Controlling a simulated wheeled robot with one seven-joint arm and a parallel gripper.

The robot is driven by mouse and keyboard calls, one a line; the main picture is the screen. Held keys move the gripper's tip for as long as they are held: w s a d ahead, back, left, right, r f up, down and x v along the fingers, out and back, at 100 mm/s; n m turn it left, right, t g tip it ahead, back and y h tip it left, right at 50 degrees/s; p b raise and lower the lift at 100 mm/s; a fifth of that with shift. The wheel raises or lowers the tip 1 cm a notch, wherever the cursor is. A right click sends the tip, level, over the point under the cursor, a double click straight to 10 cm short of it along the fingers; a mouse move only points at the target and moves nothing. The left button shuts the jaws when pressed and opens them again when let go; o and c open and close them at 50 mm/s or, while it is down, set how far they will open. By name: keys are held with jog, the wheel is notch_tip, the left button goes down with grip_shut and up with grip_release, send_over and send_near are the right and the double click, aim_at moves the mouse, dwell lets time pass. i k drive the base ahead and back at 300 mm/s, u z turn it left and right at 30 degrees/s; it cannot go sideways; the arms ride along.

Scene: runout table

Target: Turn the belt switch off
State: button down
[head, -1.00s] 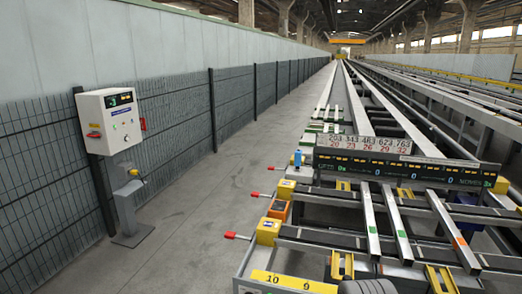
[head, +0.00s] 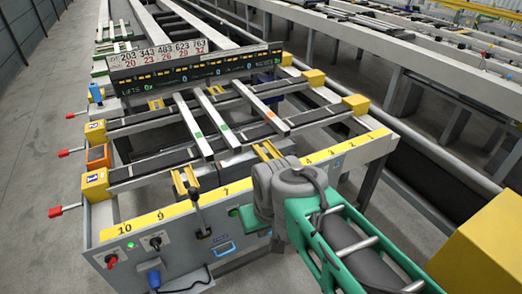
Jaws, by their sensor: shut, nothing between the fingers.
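The front panel (head: 125,250) of the runout table carries two small switches, and I cannot tell which is the belt switch. One has a black knob (head: 155,242) on a pale plate. The other has a red knob (head: 111,261) and sits to its left and lower. A green lamp (head: 130,245) is lit between them. Their exact settings are too small to read. My gripper (head: 236,212), at the end of my green and grey arm, is shut and empty, right of both switches and apart from them. Its fingertips are barely distinguishable.
A black-knobbed lever (head: 197,211) stands between the switches and my gripper. Red-tipped handles (head: 56,212) stick out at the table's left. Bars (head: 188,117) lie across the table. The left floor is clear.

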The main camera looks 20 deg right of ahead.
aim_at(112, 259)
jog(key=u, duration=1.75)
jog(key=k, duration=0.5)
jog(key=u, duration=1.05)
jog(key=i, duration=1)
jog(key=u, duration=0.15)
